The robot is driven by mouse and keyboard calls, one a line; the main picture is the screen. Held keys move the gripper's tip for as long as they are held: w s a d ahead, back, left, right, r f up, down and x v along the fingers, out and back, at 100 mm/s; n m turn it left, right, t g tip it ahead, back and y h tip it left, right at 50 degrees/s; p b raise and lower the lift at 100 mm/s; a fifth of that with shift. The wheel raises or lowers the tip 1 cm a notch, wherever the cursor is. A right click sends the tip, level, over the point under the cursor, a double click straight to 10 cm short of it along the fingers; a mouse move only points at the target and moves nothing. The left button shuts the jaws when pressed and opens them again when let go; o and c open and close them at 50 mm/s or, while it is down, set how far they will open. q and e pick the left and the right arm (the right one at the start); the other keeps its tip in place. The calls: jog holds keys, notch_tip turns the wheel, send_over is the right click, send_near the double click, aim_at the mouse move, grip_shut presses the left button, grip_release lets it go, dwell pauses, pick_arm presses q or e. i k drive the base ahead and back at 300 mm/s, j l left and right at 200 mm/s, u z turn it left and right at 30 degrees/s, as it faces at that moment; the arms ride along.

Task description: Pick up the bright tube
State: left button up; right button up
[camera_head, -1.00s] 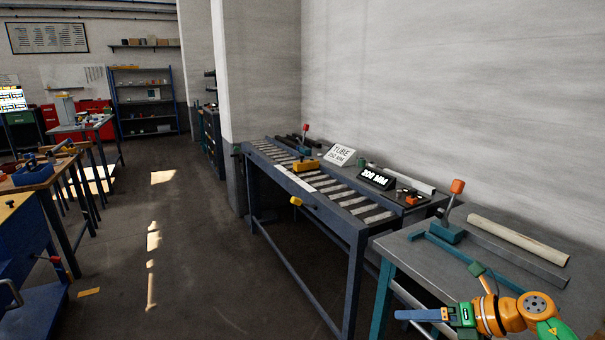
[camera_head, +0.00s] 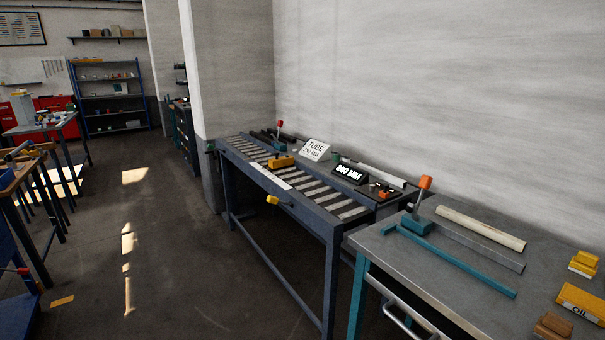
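A pale cream tube (camera_head: 480,228) lies along the back of the grey bench at the right, near the wall. Another light grey tube (camera_head: 378,173) lies behind the roller table, partly hidden by a black display reading 200 MM (camera_head: 350,173). I cannot tell for certain which is the bright tube. Dark tubes (camera_head: 270,139) lie at the far end of the roller table. Neither of my grippers shows in the head view.
A white TUBE sign (camera_head: 315,149) and a yellow block (camera_head: 281,162) are on the roller table (camera_head: 335,217). The right bench (camera_head: 440,260) bears a teal lever tool (camera_head: 417,222), a grey bar, a yellow OIL box (camera_head: 581,304) and a brown block. Open floor lies left.

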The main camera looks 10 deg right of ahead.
aim_at(518, 266)
jog(key=z, duration=1.3)
